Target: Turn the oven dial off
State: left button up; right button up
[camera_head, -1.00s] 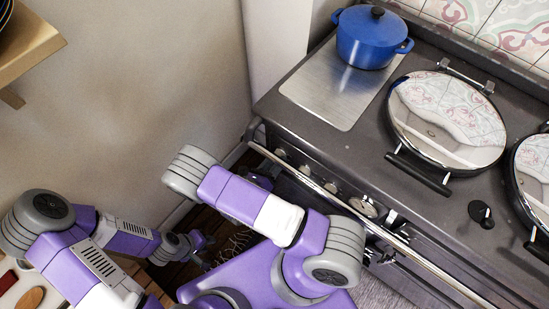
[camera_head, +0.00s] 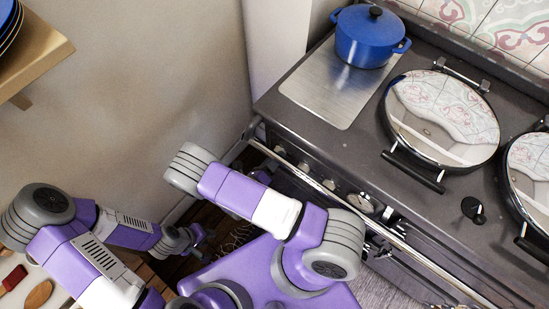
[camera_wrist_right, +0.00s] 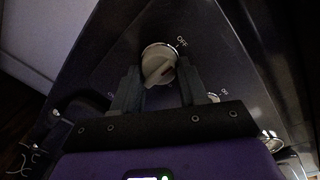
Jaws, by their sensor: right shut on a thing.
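In the right wrist view, a pale round oven dial (camera_wrist_right: 160,53) with a raised grip bar sits on the dark front panel. An OFF mark is at its upper right. The bar slants from lower left towards upper right; I cannot tell which end is its pointer. My right gripper (camera_wrist_right: 158,70) is shut on the dial, one dark finger on each side. In the head view, this gripper's fingers are hidden near the left end of the stove front (camera_head: 310,165). My left gripper (camera_head: 197,240) is low at the left, away from the stove; its jaws are too small to read.
A metal rail (camera_head: 330,190) runs along the stove front, close to my right arm. More knobs (camera_head: 362,203) sit along the panel. A blue pot (camera_head: 368,38) and round lids (camera_head: 442,118) are on top. A wooden shelf (camera_head: 45,60) juts out at upper left.

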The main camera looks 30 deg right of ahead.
jog(key=o, duration=1.1)
jog(key=shift+c, duration=0.2)
jog(key=p+v, duration=0.1)
jog(key=v, duration=0.6)
jog(key=shift+s+a, duration=0.2)
jog(key=shift+a, duration=0.05)
